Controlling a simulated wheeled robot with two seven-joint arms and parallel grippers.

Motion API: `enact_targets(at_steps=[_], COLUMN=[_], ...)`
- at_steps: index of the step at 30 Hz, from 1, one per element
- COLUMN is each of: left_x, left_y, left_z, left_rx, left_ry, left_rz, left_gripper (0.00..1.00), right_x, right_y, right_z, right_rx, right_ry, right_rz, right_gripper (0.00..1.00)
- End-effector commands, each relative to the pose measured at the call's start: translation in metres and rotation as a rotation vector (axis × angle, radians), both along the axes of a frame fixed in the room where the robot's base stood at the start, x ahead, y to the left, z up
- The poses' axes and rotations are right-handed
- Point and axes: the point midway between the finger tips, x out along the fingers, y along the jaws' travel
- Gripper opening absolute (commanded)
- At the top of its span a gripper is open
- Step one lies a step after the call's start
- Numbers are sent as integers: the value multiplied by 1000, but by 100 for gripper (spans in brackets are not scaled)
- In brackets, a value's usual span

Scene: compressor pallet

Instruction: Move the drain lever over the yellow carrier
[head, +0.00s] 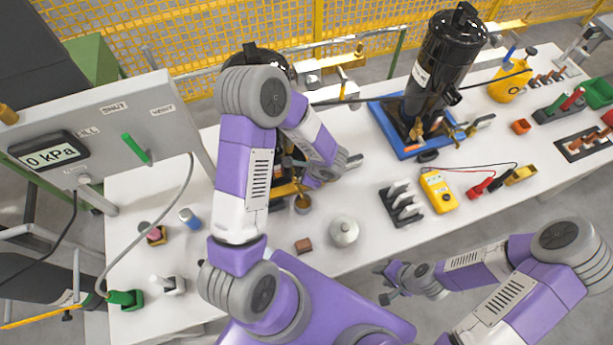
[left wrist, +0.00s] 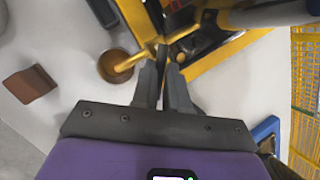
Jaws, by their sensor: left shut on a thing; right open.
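The yellow carrier (head: 283,189) is mostly hidden behind my left arm in the head view; its yellow frame also shows in the left wrist view (left wrist: 222,62). A black vessel (head: 262,52) shows above it, largely hidden. My left gripper (left wrist: 165,70) is shut at the carrier's near side, its fingers close together at a brass-coloured lever (left wrist: 138,58), which I take for the drain lever. The fingers hide the gripped part. A copper cup (left wrist: 114,66) is under the lever's left end. My right gripper (head: 381,284) is open and empty, off the table's front edge.
A black vessel (head: 440,55) stands on a blue carrier (head: 382,117) to the right. A brown block (head: 303,245), a silver round weight (head: 344,231) and a yellow meter (head: 438,191) lie near the front. A gauge panel (head: 100,130) stands at left.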

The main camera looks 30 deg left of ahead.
Motion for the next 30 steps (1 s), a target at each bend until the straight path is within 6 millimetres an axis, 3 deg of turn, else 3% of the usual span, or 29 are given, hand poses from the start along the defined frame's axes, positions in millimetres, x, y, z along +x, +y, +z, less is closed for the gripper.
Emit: enact_targets(at_steps=[17,18,22,30], left_x=[-2,-1,-1,-1], left_y=[0,0,0,0], left_z=[0,0,0,0], left_rx=[0,0,0,0], left_ry=[1,1,1,1], left_rz=[-36,-36,-36,-36], left_gripper=[0,18,38,39], right_x=[0,0,0,0], right_y=[0,0,0,0], right_z=[-5,-5,-5,-4], right_rx=[0,0,0,0], right_ry=[0,0,0,0], right_rz=[0,0,0,0], right_gripper=[43,43,43,43])
